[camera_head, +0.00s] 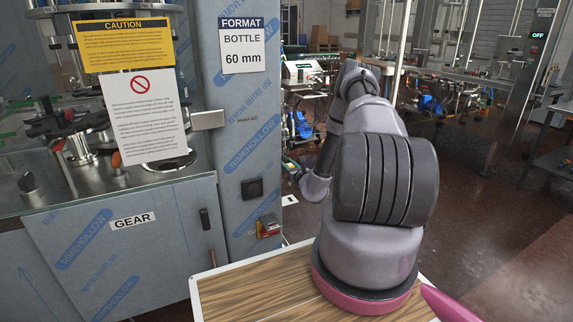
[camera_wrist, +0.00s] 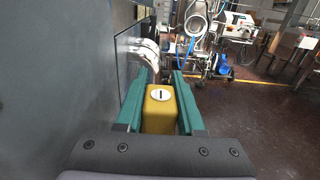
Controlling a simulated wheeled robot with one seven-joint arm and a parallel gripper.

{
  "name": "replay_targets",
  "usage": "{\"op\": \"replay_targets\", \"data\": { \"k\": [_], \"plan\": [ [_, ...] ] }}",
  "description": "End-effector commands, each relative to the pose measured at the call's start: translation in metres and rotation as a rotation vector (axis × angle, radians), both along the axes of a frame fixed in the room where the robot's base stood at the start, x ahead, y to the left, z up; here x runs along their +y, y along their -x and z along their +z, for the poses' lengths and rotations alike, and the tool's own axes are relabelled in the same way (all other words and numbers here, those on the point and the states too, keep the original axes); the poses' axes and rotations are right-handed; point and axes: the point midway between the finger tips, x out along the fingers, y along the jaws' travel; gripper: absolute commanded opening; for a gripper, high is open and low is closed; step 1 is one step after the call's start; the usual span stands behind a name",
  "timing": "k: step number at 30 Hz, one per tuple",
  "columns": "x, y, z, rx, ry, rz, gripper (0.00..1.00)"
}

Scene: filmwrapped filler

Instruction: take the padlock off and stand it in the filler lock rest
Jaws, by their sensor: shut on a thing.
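The padlock has a yellow body (camera_wrist: 160,108) with a dark keyhole slot on a pale disc and a silver shackle (camera_wrist: 143,50). My gripper (camera_wrist: 160,85) is shut on the body, one teal finger along each side. The shackle points away from me, close to the blue-grey wall (camera_wrist: 60,75) at left. I cannot tell whether it still passes through anything. In the head view, my arm reaches beside the cabinet's corner, and the padlock cannot be made out there. I cannot identify the lock rest for certain.
The GEAR door (camera_head: 132,250) is at left. A wood-topped surface (camera_head: 250,288) lies in front. Open floor (camera_wrist: 270,120) is at right.

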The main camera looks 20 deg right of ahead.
Motion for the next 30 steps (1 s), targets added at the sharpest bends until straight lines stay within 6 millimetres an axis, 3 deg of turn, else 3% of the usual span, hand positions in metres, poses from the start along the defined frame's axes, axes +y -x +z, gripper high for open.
{"op": "replay_targets", "data": {
  "k": [8, 30],
  "plan": [
    [0.0, 0.002, -0.007, 0.002, 0.0, 0.0, 0.0],
    [0.0, 0.002, -0.052, 0.002, 0.001, 0.0, 0.0]
  ]
}}
